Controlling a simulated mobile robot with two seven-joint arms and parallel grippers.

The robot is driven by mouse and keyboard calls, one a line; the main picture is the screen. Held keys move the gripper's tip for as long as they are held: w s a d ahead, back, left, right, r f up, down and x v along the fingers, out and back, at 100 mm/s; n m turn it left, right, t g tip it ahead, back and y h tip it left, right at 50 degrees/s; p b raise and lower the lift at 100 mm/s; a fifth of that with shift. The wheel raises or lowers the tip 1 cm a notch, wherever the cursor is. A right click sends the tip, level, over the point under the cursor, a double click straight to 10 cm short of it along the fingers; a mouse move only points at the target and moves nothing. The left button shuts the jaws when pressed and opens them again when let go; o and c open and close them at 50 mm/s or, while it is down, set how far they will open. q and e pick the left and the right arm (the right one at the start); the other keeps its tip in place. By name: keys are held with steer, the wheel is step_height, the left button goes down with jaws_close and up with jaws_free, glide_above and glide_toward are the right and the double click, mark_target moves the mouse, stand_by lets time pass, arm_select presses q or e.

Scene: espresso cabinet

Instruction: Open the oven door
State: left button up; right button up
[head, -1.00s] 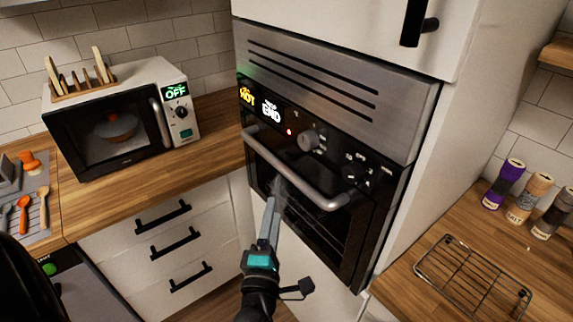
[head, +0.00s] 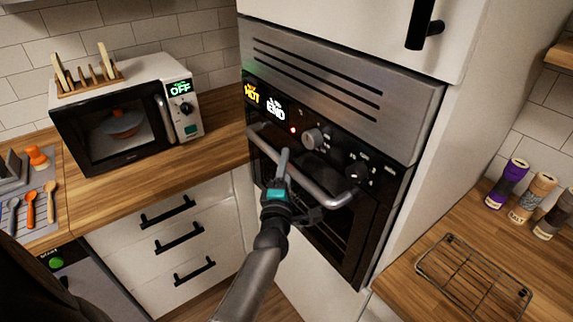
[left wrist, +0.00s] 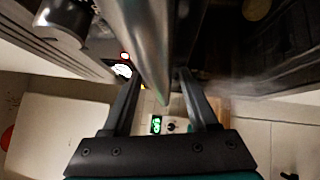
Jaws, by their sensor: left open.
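The built-in oven (head: 335,215) has a dark glass door that looks closed, with a long curved silver handle (head: 326,198) across its top. My left gripper (head: 284,160) is at the middle of this handle, with its jaws open. In the left wrist view the handle (left wrist: 142,45) runs between the two spread fingers of the left gripper (left wrist: 158,75); I cannot tell whether they touch it. The display panel (head: 264,101) reads HOT and END, and a red light glows beside it. My right gripper is not in view.
A microwave (head: 105,135) stands on the wooden counter at left, above white drawers (head: 165,245). A wire rack (head: 472,275) and several spice jars (head: 506,183) are on the right counter. A cabinet (head: 345,30) sits above the oven.

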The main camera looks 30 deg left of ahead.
arm_select(q)
steer(key=shift+w, duration=0.2)
jaws_close()
stand_by(0.5)
stand_by(0.9)
